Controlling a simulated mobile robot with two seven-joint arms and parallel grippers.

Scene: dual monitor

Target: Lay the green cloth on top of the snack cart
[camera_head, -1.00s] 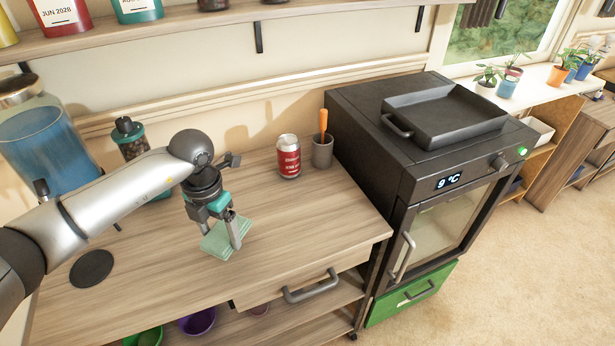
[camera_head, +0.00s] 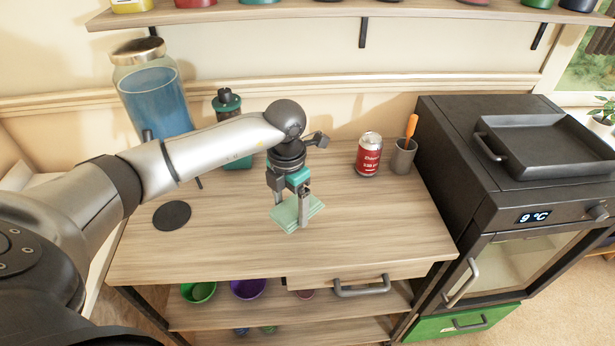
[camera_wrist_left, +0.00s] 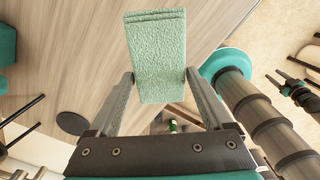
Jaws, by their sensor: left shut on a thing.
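The green cloth (camera_head: 290,216) is a pale green, folded, flat pad. My left gripper (camera_head: 304,207) is shut on it, low over the front middle of the snack cart's wooden top (camera_head: 225,250). I cannot tell whether the cloth touches the top. In the left wrist view the cloth (camera_wrist_left: 157,50) sits between the two fingers of my left gripper (camera_wrist_left: 160,82) and sticks out past their tips.
A black round coaster (camera_head: 172,215) lies left of the cloth. A red can (camera_head: 368,158) and a grey cup (camera_head: 403,157) stand behind right. A black oven (camera_head: 450,150) adjoins on the right.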

